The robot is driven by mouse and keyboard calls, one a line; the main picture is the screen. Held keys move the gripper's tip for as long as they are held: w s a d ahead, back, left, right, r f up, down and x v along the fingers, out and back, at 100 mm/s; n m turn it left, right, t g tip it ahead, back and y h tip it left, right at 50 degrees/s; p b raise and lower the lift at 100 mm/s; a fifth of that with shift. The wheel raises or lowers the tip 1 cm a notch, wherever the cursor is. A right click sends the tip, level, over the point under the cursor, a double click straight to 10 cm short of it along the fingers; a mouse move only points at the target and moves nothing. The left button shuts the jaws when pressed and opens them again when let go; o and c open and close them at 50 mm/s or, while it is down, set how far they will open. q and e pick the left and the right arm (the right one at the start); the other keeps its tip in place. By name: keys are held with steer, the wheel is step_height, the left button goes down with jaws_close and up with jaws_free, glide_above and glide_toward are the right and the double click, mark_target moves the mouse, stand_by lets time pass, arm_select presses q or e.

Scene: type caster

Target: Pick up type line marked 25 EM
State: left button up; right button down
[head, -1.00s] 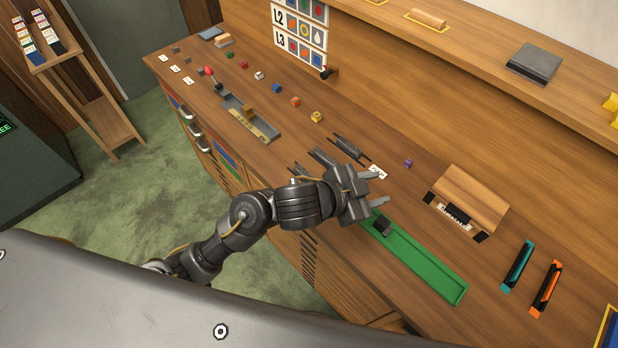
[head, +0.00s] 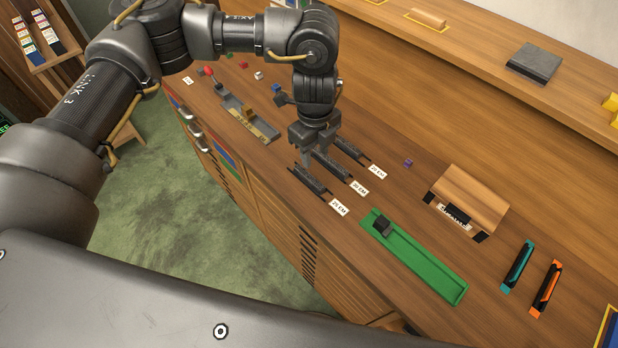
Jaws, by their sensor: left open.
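Three dark type lines lie side by side on the wooden bench: a front one (head: 310,180), a middle one (head: 333,166) and a back one (head: 349,148). Each has a white tag at its right end: a front tag (head: 340,207), a middle tag (head: 359,188) and a back tag (head: 377,171). The tags end in EM, but their numbers are too small to read surely, so I cannot tell which is 25 EM. My left gripper (head: 318,160) points down, open, over the front and middle lines. I cannot tell whether its fingertips touch them. My right gripper is not in view.
A wooden box (head: 468,198), a teal bar (head: 518,266) and an orange bar (head: 547,288) are at the right.

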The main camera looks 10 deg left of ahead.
arm_select(q)
steer(key=a, duration=0.1)
steer(key=p, duration=0.1)
glide_above(310, 176)
steer(key=f, duration=0.5)
steer(key=shift+s+d+f, duration=0.1)
steer(key=shift+s+d, duration=0.05)
steer(key=shift+d, duration=0.1)
steer(key=shift+f+p, duration=0.35)
steer(key=f, duration=0.1)
steer(key=f+p, duration=0.1)
steer(key=f, duration=0.1)
steer(key=shift+a+f, duration=0.25)
steer(key=shift+a, duration=0.1)
steer(key=shift+f, duration=0.45)
jaws_close()
